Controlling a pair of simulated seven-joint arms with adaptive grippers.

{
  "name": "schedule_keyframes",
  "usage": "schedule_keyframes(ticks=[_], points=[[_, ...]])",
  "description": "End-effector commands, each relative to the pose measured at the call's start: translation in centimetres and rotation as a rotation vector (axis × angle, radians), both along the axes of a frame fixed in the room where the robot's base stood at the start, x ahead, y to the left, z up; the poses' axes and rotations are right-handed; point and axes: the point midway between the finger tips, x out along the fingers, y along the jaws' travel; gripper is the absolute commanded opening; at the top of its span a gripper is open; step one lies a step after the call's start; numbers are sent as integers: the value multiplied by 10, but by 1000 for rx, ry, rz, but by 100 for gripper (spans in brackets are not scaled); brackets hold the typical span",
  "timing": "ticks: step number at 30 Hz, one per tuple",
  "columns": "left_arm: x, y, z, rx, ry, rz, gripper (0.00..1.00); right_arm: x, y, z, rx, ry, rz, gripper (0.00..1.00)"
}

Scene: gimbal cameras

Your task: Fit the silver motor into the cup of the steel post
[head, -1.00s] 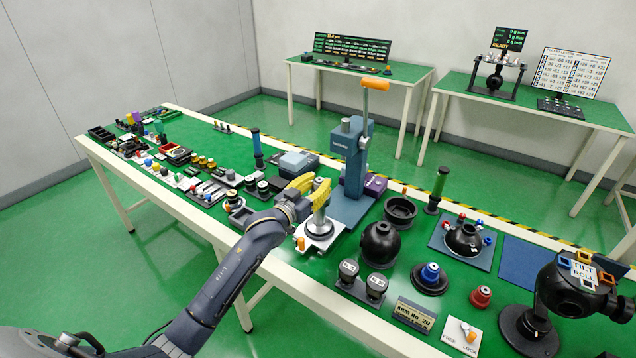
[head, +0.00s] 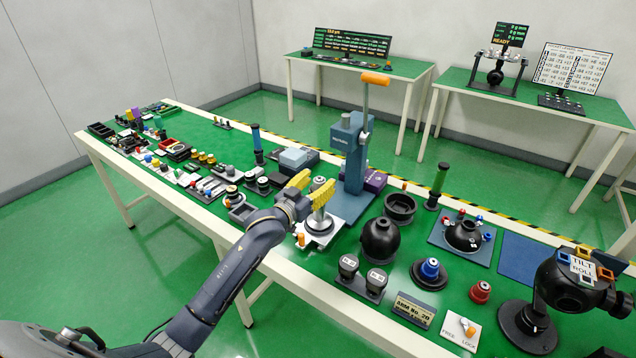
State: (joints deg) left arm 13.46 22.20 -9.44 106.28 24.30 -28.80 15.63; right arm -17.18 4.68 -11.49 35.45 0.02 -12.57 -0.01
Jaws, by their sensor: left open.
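My left gripper (head: 313,187) has yellow fingers and is open, at the top of the steel post (head: 318,222). The post stands on a white plate (head: 322,238) with a dark round foot and an orange knob. A small silver cylinder top, which looks like the silver motor (head: 319,181), shows upright between the fingers, above the post. The fingers hide most of the motor and the cup, so I cannot tell how deep it sits or whether the fingers touch it. My right gripper is not in view.
A blue press (head: 352,160) with an orange-handled lever stands close behind the post. Black bowls and a black ball (head: 380,242) are to the right. Two labelled black cylinders (head: 362,275) stand in front. Several small parts crowd the table's left side.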

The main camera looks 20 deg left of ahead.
Motion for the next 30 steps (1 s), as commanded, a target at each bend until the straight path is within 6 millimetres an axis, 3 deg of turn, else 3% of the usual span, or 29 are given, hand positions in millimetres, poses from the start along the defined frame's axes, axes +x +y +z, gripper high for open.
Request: schedule_keyframes(ticks=[5, 21, 30], points=[[-12, 3, -1, 0, 0, 0, 57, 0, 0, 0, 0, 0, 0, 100], [-94, 20, 0, 1, 1, 0, 57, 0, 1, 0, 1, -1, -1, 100], [-115, 25, 0, 0, -1, 0, 57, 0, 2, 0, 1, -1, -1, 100]])
